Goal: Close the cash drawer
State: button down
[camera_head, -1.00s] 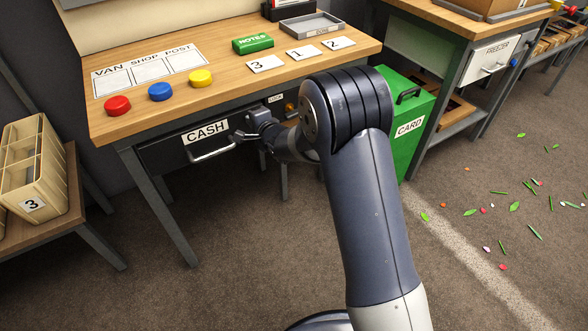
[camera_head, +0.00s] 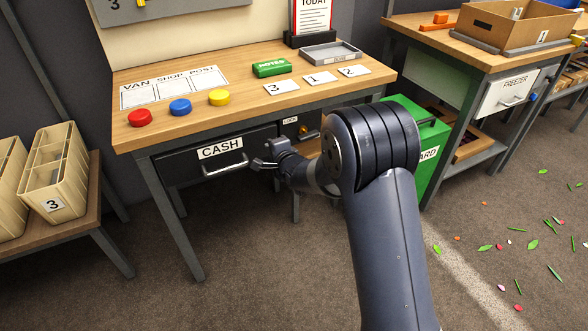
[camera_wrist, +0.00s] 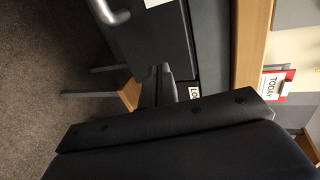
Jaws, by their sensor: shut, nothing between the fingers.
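The dark cash drawer (camera_head: 190,168) sits under the wooden desk top, with a white CASH label (camera_head: 220,148) and a silver bar handle (camera_head: 226,168). Whether its front stands slightly out or is flush is hard to tell. My gripper (camera_head: 258,163) is shut and empty, just right of the handle, near the right end of the drawer front. In the wrist view my fingers (camera_wrist: 161,72) lie over the dark drawer front (camera_wrist: 150,40), with the handle (camera_wrist: 110,14) apart from them at the top. Contact with the front cannot be told.
A lock panel with a brass knob (camera_head: 303,131) is right of the drawer. Red (camera_head: 140,118), blue (camera_head: 180,107) and yellow (camera_head: 219,97) buttons sit on the desk. A green CARD bin (camera_head: 425,150) stands right of the desk. The floor in front of the desk is open.

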jog(key=p+v, duration=0.1)
jog(key=v, duration=0.8)
jog(key=shift+r, duration=0.2)
